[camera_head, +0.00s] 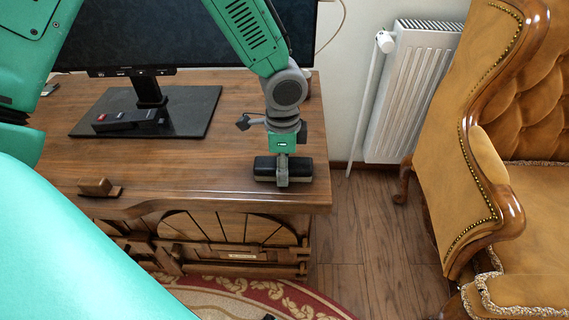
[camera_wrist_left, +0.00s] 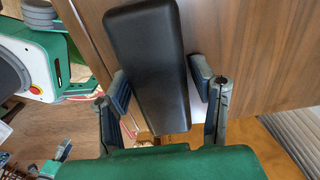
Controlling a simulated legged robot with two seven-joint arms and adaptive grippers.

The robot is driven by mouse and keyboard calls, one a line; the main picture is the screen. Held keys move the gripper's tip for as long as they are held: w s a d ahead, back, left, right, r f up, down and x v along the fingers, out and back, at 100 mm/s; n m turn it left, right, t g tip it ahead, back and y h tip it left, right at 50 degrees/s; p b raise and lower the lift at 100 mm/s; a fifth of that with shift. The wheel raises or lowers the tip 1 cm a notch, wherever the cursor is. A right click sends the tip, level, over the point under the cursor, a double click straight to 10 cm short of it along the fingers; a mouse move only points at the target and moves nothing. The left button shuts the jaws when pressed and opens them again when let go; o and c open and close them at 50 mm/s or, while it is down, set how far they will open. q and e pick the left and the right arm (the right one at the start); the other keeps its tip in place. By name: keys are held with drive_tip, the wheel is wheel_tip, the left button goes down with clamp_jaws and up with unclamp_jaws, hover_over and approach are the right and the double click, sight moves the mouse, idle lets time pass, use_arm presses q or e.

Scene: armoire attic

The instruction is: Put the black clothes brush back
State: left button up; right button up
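The black clothes brush (camera_head: 265,169) is at the right front part of the wooden desk, with its long side running left to right. My left gripper (camera_head: 283,174) points down over its middle, and one finger shows in front of the brush. In the left wrist view, the brush (camera_wrist_left: 152,55) lies between the two fingers of the left gripper (camera_wrist_left: 163,85). The fingers stand about a brush width apart, with a narrow gap at the right one; I see no firm grip. My right gripper is not seen.
The desk (camera_head: 200,180) carries a monitor (camera_head: 190,35) on a black stand base (camera_head: 190,115) with a dark object on it, and a small wooden block (camera_head: 95,187). A radiator (camera_head: 410,90) and a tan armchair (camera_head: 475,140) stand to the right.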

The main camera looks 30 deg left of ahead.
use_arm(q)
drive_tip(key=shift+a, duration=0.5)
wheel_tip(320, 180, up, 12)
drive_tip(key=p, duration=0.5)
drive_tip(key=shift+r, duration=0.2)
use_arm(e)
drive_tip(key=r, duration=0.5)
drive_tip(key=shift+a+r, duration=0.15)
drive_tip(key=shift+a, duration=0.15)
use_arm(q)
drive_tip(key=shift+w+d, duration=0.1)
drive_tip(key=shift+d, duration=0.05)
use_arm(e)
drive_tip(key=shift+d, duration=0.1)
